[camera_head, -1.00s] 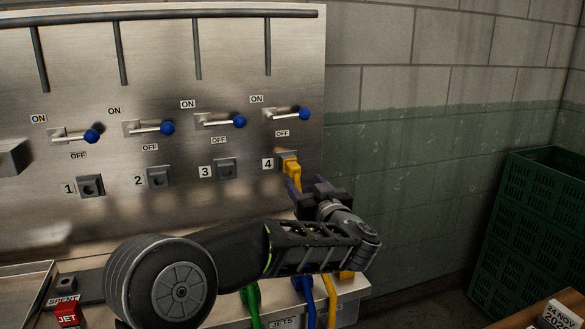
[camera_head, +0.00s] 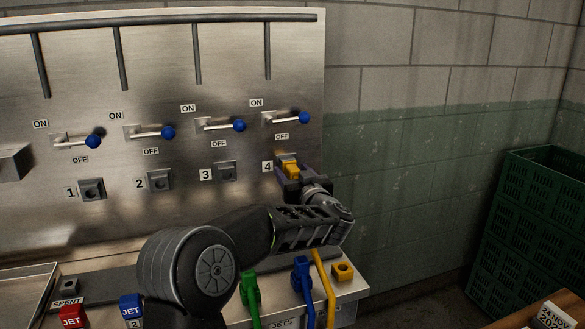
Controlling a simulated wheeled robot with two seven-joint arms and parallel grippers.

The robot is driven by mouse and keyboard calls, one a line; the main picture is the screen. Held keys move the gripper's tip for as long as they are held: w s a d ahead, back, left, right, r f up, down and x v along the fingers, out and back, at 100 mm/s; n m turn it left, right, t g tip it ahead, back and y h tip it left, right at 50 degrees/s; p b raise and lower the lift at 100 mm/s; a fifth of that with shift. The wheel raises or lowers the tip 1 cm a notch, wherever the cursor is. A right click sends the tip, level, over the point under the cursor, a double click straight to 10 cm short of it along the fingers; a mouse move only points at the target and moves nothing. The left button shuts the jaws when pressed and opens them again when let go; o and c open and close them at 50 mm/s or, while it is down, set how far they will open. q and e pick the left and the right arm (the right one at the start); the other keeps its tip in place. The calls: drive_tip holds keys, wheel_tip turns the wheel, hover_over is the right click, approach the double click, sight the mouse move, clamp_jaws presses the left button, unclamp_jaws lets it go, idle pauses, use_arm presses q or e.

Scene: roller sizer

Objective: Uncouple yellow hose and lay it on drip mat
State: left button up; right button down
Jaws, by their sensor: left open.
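The yellow hose's coupling (camera_head: 291,171) sits at the socket labelled 4 on the steel panel. My left gripper (camera_head: 289,180) is at this coupling, its jaws open and on either side of it as far as I can see. My left wrist hides the part of the hose just below. I cannot pick out the drip mat. My right gripper is not in view.
Sockets 1 (camera_head: 91,189), 2 (camera_head: 160,180) and 3 (camera_head: 226,172) are empty. Blue-knobbed levers (camera_head: 304,118) stick out above the sockets. Green (camera_head: 250,290) and blue (camera_head: 302,275) hoses stand on the shelf. Green crates (camera_head: 530,230) stand at the right.

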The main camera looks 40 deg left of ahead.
sight(296, 176)
use_arm(q)
drive_tip(key=shift+p, duration=0.5)
idle(1.1)
clamp_jaws()
idle(0.7)
drive_tip(key=shift+d, duration=0.1)
idle(0.4)
drive_tip(key=shift+v, duration=2.95)
